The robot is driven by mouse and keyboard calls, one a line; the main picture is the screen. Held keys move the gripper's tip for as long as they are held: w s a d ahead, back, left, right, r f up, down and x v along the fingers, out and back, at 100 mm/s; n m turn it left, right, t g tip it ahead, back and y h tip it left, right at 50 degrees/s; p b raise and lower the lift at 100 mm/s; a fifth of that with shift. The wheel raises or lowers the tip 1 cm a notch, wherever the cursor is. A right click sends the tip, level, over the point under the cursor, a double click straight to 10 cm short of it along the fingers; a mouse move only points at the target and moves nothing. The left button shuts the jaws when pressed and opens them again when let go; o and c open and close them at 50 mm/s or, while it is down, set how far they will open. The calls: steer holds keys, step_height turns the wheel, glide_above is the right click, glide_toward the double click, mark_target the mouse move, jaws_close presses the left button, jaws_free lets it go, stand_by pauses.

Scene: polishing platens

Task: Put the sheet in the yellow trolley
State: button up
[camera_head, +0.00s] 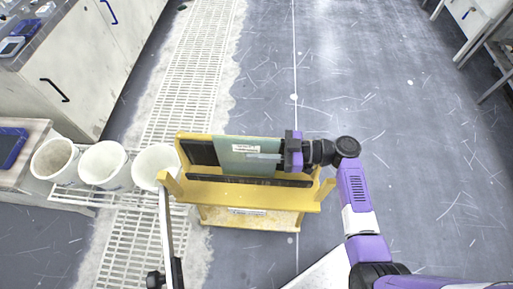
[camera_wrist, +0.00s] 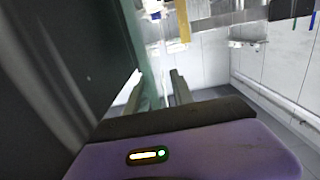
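The sheet (camera_head: 248,157) is a pale green panel with a white label. It stands upright in the yellow trolley (camera_head: 190,189), between the trolley's back and its front rail, in front of a dark panel. My gripper (camera_head: 291,152) is at the sheet's right edge in the head view. In the wrist view, the sheet (camera_wrist: 138,45) shows as a dark green face with a lighter edge. The edge lies between the two fingers of my gripper (camera_wrist: 156,88), which stand apart with a gap beside the right finger. The sheet's lower edge is hidden by the front rail.
Several white buckets (camera_head: 103,165) stand in a row left of the trolley. A pale cabinet (camera_head: 75,70) is at the upper left, and a metal-legged table (camera_head: 485,40) is at the upper right. The grey floor (camera_head: 420,130) to the right is clear.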

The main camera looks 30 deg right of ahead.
steer(key=b+v, duration=0.1)
steer(key=v, duration=1.1)
steer(key=shift+b, duration=0.4)
